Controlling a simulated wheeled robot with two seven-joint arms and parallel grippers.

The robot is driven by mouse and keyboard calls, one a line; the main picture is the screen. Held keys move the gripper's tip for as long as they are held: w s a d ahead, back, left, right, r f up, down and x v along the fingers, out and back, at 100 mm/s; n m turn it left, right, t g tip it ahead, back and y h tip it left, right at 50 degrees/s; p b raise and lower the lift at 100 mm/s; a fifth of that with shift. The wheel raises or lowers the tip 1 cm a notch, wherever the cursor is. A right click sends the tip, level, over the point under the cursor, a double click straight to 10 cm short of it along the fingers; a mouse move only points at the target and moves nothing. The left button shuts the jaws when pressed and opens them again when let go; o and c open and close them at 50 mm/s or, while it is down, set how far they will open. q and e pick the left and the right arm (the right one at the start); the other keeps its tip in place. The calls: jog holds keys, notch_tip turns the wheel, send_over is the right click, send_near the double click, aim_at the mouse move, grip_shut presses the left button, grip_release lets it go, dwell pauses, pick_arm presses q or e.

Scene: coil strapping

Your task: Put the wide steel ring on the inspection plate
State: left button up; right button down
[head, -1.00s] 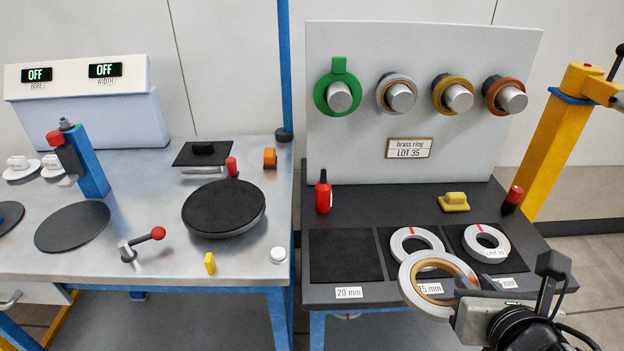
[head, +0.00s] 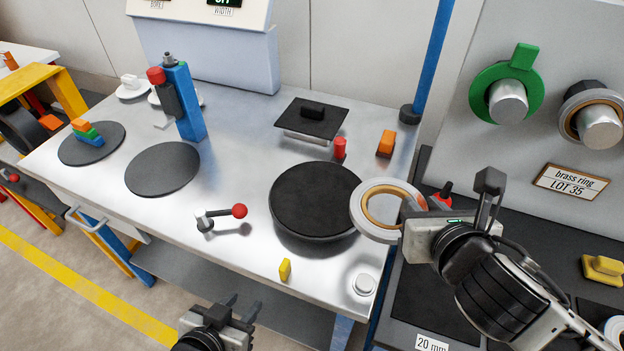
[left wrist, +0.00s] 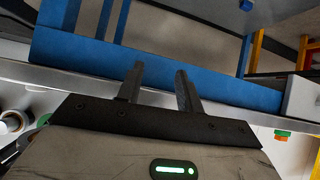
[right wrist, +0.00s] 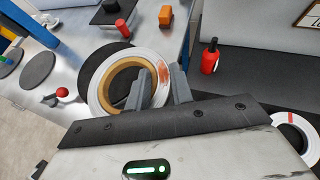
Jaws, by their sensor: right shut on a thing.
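My right gripper (head: 418,208) is shut on the rim of a pale ring (head: 360,212) with a tan inner band. In the head view the ring overlaps the right edge of the thick round black plate (head: 312,196). In the right wrist view the ring (right wrist: 98,84) shows a reddish patch near the fingers (right wrist: 162,88); its gap above the surface is hard to judge. A flat dark disc (head: 162,168) lies further left; which one is the inspection plate is not labelled. My left gripper (head: 236,312) is open and empty before the steel table's front edge, fingers apart in its wrist view (left wrist: 158,85).
A red-knobbed lever (head: 222,215), yellow tab (head: 285,270), white button (head: 364,284), red cylinder (head: 340,148) and orange block (head: 386,143) surround the round plate. A blue post (head: 425,60) stands behind. Another ring (right wrist: 294,130) lies on the dark bench.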

jog(key=s+a+r+n+y+p, duration=0.1)
jog(key=a+r+n+y, duration=0.1)
jog(key=a, duration=0.5)
jog(key=s+a+r+n+y+p, duration=0.1)
jog(key=a+r+n+y+p, duration=0.15)
jog(key=a, duration=0.45)
jog(key=b, duration=0.1)
send_over(345, 195)
jog(key=shift+m+g+h, duration=0.25)
jog(key=shift+m+g, duration=0.15)
jog(key=shift+m, duration=0.05)
jog(key=f, duration=0.9)
jog(key=shift+s+a, duration=0.1)
jog(key=shift+a, duration=0.1)
jog(key=shift+f, duration=1.8)
jog(key=shift+d+f, duration=0.1)
jog(key=c, duration=1.2)
grip_release()
jog(key=shift+f, duration=0.1)
jog(key=shift+c, duration=0.2)
jog(key=v, duration=1.2)
jog(key=shift+p, duration=0.3)
